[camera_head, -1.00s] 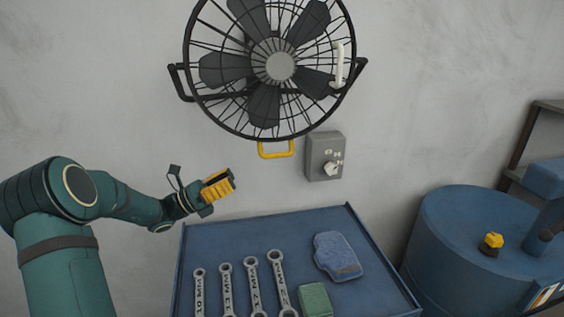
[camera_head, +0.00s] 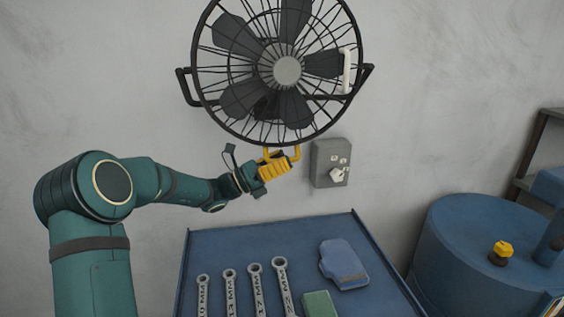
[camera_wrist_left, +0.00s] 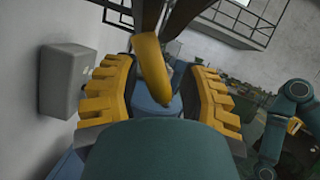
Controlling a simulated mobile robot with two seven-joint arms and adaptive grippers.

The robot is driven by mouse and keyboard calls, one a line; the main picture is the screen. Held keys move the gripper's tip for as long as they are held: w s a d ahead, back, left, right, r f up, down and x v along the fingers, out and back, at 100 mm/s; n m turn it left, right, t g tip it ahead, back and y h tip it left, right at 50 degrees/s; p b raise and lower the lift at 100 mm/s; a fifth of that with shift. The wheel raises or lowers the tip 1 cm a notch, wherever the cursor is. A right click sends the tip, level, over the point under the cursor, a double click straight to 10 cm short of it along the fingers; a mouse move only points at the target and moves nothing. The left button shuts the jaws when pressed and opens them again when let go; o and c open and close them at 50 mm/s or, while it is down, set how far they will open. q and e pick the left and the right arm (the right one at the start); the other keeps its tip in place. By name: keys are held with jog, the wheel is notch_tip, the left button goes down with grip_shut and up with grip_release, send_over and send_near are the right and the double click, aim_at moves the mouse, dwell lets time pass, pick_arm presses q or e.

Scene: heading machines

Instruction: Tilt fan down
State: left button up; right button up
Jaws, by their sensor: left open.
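The black wall fan (camera_head: 287,72) is at the top of the head view, with a round wire cage and a grey hub. A yellow handle (camera_head: 297,152) hangs from its lower rim. My left gripper (camera_head: 276,167) is at this handle and covers part of it. In the left wrist view the yellow handle (camera_wrist_left: 152,68) stands between the two open, yellow-padded fingers of my left gripper (camera_wrist_left: 156,95). I cannot tell whether either finger touches it. A white handle (camera_head: 347,71) is on the fan's right side. My right gripper is not in the head view.
A grey switch box (camera_head: 330,162) with a knob is on the wall just right of my left gripper. Below is a blue table (camera_head: 215,247) with several wrenches (camera_head: 256,285), a blue cloth (camera_head: 343,264) and a green block (camera_head: 319,304). A blue drum (camera_head: 455,250) stands right.

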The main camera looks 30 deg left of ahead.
pick_arm(q)
grip_shut()
dwell(0.3)
